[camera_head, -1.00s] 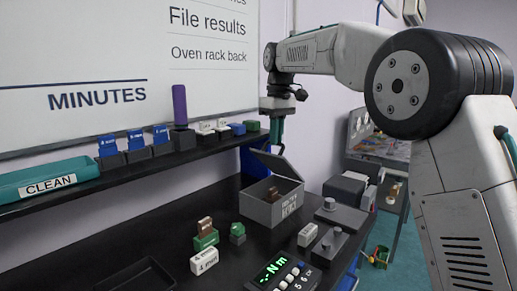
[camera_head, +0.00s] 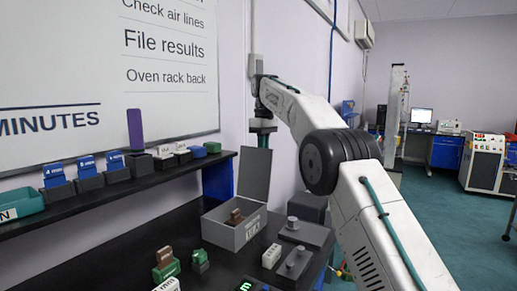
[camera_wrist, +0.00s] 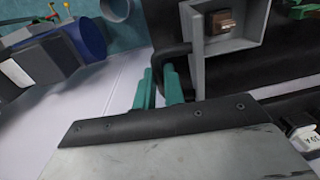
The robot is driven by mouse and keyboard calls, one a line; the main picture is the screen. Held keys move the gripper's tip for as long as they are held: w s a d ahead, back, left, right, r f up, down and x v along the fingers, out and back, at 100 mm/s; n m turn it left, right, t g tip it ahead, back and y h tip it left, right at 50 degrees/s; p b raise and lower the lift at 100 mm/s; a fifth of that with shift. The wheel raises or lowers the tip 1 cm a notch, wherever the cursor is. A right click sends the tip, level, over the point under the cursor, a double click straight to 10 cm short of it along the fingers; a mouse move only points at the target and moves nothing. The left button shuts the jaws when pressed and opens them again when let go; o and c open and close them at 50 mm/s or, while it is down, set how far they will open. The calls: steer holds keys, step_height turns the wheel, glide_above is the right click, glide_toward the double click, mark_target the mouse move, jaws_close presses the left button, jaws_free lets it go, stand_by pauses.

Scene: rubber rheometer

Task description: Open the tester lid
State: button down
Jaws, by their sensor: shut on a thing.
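The tester is a grey open-topped box (camera_head: 234,230) on the black bench in the head view, with a brown block (camera_head: 235,217) inside. Its grey lid (camera_head: 255,178) stands about upright at the back of the box. My gripper (camera_head: 263,139) is at the lid's top edge, shut on the lid. In the wrist view my teal fingers (camera_wrist: 160,88) are beside the lid (camera_wrist: 197,55), which shows nearly edge-on, and a dark bar near them. The box interior with the brown block (camera_wrist: 222,21) shows beyond. The exact contact is partly hidden.
Grey plates with knobs (camera_head: 305,231), a white block (camera_head: 271,256) and green pieces (camera_head: 165,265) lie on the bench near the box.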

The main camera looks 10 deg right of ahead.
steer(key=shift+w+d+f, duration=0.55)
steer(key=shift+w+d, duration=0.1)
steer(key=shift+d, duration=0.1)
steer(key=c, duration=1.6)
jaws_free()
steer(key=shift+o, duration=0.6)
steer(key=shift+w+d+f, duration=0.15)
steer(key=shift+w+d, duration=0.05)
steer(key=shift+d, duration=0.05)
steer(key=shift+a, duration=0.15)
steer(key=shift+s+a+r, duration=0.1)
steer(key=shift+a+r, duration=0.1)
steer(key=shift+r, duration=0.1)
